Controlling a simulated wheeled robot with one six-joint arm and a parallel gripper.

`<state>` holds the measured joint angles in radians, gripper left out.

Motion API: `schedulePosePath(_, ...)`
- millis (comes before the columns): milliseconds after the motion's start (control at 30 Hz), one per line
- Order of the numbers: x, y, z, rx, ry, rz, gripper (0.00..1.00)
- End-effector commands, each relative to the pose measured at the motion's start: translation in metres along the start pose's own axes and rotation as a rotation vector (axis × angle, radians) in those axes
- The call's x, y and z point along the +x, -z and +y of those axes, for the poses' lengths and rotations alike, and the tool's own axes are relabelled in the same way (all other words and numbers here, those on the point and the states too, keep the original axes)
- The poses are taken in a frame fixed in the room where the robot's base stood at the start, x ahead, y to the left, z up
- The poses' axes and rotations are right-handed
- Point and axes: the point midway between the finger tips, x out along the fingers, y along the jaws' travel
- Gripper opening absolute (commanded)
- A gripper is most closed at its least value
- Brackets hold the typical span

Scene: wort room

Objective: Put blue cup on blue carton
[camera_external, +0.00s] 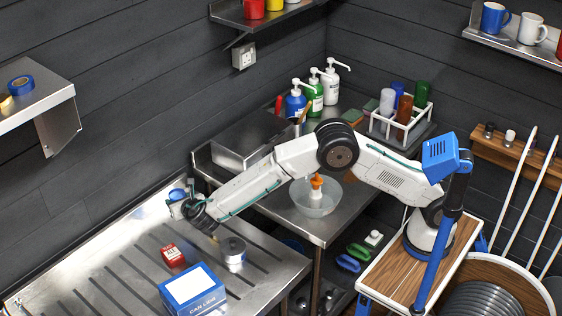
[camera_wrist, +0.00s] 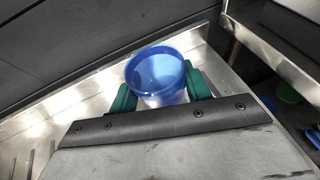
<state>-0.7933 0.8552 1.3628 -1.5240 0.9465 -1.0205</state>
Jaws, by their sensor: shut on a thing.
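The blue cup (camera_wrist: 155,70) is between the two green fingers of my gripper (camera_wrist: 160,88) in the wrist view, its open mouth facing the camera; it looks empty. In the external view the cup (camera_external: 177,194) shows as a small blue shape at my gripper (camera_external: 180,205), at the back of the steel drainer table, partly hidden by my wrist. I cannot tell whether its bottom touches the table. The blue carton (camera_external: 186,308), labelled CAN LIDS with a white panel on top, stands at the table's front, well apart from my gripper. Its top is bare.
A glass bowl (camera_external: 316,202) sits under my arm. A blue mug (camera_external: 494,19) stands on the upper-right shelf.

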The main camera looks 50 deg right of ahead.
Motion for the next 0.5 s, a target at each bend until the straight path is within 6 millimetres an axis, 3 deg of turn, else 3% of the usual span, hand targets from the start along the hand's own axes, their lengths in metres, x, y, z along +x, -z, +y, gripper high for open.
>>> schedulePosePath(133,-0.017,-0.001,0.013,-0.004,-0.025,-0.003,0.25)
schedulePosePath(233,-0.047,-0.004,0.033,-0.005,-0.068,-0.010,0.25)
schedulePosePath(400,-0.131,0.005,0.064,-0.046,-0.167,-0.010,0.25)
schedulePosePath(500,-0.184,0.017,0.072,-0.074,-0.223,-0.009,0.25)
